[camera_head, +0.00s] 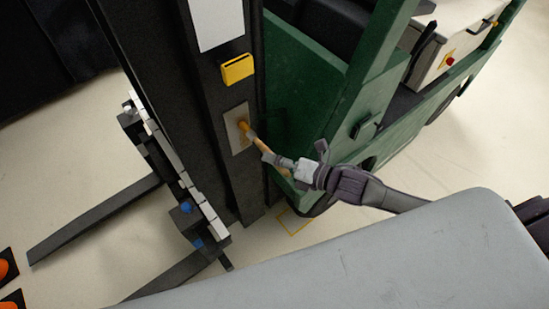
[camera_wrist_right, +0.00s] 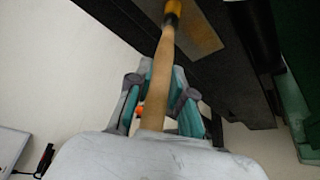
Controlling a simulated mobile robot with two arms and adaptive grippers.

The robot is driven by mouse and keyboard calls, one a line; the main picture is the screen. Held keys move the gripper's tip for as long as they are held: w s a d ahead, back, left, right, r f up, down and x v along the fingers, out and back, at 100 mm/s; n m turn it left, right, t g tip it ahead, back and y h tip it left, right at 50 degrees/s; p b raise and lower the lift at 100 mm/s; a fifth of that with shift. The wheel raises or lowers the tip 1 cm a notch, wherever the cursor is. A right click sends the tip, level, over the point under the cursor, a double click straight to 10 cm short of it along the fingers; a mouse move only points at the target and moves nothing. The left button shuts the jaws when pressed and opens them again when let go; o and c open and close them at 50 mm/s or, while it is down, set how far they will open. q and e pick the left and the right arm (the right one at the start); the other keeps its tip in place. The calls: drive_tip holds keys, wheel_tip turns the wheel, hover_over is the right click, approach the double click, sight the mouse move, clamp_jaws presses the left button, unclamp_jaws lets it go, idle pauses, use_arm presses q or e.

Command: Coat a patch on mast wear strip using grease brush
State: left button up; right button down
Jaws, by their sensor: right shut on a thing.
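My right gripper (camera_head: 274,159) is shut on the wooden handle of the grease brush (camera_head: 250,140). In the right wrist view the gripper (camera_wrist_right: 158,100) closes around the handle of the brush (camera_wrist_right: 157,62), which points up and away. The brush's yellow-orange head meets the mast wear strip (camera_head: 235,115), a pale beige plate on the dark mast. In the wrist view the brush end overlaps the strip (camera_wrist_right: 200,35); whether the bristles press on it is hard to tell. My left gripper is not in view.
The dark mast (camera_head: 205,95) belongs to a green forklift (camera_head: 310,75). A yellow box (camera_head: 238,68) sits on the mast above the strip, below a white plate (camera_head: 216,20). Forks (camera_head: 95,220) extend low at left. A large grey surface (camera_head: 370,265) fills the lower foreground.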

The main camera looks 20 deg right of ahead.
drive_tip(key=shift+r, duration=0.1)
drive_tip(key=shift+r+p, duration=1.5)
drive_tip(key=shift+r, duration=0.2)
drive_tip(key=shift+r+p, duration=1.45)
drive_tip(key=shift+s+a, duration=0.15)
drive_tip(key=shift+a, duration=0.3)
drive_tip(key=shift+f, duration=0.2)
